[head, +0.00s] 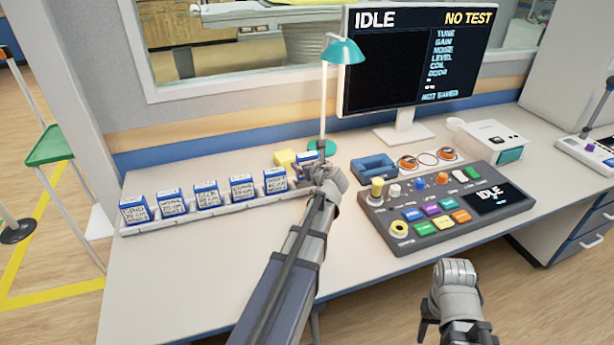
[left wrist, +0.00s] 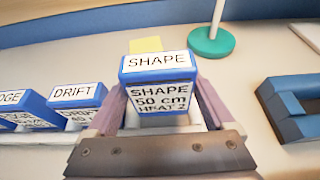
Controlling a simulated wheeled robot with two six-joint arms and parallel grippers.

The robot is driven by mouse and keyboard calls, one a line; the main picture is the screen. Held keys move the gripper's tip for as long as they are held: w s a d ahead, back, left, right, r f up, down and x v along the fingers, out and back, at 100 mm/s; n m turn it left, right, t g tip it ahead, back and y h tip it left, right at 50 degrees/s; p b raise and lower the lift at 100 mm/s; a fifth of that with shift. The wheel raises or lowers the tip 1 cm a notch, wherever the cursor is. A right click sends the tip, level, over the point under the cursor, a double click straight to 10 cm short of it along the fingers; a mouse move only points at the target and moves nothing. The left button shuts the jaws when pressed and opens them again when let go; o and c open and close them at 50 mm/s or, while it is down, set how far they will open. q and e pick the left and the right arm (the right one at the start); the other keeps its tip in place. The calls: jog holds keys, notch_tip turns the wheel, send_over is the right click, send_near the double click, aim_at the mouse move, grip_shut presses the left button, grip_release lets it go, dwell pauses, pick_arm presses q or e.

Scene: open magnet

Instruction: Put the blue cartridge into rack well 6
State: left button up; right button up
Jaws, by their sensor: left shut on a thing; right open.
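My left gripper (head: 322,172) is shut on a blue cartridge (head: 306,157) at the right end of the white rack (head: 190,217). In the left wrist view, the blue cartridge (left wrist: 158,66) has white labels reading SHAPE, 50 cm, and sits between the fingers (left wrist: 160,105). It looks upright. The gripper hides its lower part, so I cannot tell whether it is in the well or just above it. Several other blue cartridges with white labels stand in a row in the rack, to the left. My right gripper (head: 455,285) is open and empty, low in front of the desk.
An empty-looking blue tray (head: 374,168) and a grey control console (head: 440,208) lie to the right. The monitor reads IDLE. The desk's front left is clear.

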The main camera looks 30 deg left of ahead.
pick_arm(q)
jog(key=shift+f+b, duration=1.35)
jog(key=shift+f, duration=0.35)
jog(key=shift+f, duration=0.15)
jog(key=o, duration=1.2)
jog(key=shift+c, duration=0.2)
jog(key=shift+s+d+r, duration=0.1)
jog(key=shift+r, duration=0.25)
jog(key=p+v, duration=0.4)
jog(key=v, duration=0.7)
jog(key=shift+s+d+p, duration=0.2)
jog(key=shift+d+p, duration=0.05)
jog(key=shift+p, duration=0.05)
